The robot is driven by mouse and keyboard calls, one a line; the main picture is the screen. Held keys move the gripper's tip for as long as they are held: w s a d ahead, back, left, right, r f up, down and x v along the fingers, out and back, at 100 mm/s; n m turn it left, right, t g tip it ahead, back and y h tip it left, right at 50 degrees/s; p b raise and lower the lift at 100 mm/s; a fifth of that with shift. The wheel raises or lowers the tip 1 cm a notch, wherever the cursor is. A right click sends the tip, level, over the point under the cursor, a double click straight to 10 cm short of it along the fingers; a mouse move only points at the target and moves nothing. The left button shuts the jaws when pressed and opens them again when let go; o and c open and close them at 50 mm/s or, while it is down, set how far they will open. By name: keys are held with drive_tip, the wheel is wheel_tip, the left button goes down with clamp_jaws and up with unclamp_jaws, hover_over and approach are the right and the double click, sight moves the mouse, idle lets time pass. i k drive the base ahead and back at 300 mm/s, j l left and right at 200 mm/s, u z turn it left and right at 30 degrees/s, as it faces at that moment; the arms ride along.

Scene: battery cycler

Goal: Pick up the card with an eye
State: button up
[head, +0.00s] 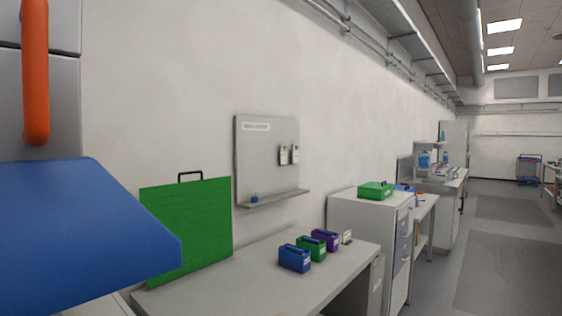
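Two small pale cards or tags, a left one (283,155) and a right one (295,154), hang side by side on the grey wall board (262,175) above the bench. Each has a dark patch. They are too small for me to tell whether either shows an eye. A small light and dark item (347,237) stands on the bench right of the purple box; I cannot tell what it is. My gripper is not in view.
A grey bench (225,285) holds blue (294,259), green (318,249) and purple (325,240) boxes. A green panel (190,228) stands at its left. A large blue shape (75,240) fills the near left. A grey cabinet (365,215) stands beyond; floor (500,210) is clear right.

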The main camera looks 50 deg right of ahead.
sight(283, 153)
drive_tip(key=i+l, duration=0.15)
drive_tip(key=l, duration=0.2)
drive_tip(key=i+l+z, duration=0.1)
drive_tip(key=l, duration=0.25)
drive_tip(key=i+l+z, duration=0.1)
drive_tip(key=l, duration=0.25)
drive_tip(key=i+l, duration=0.25)
drive_tip(key=k+l+z, duration=0.05)
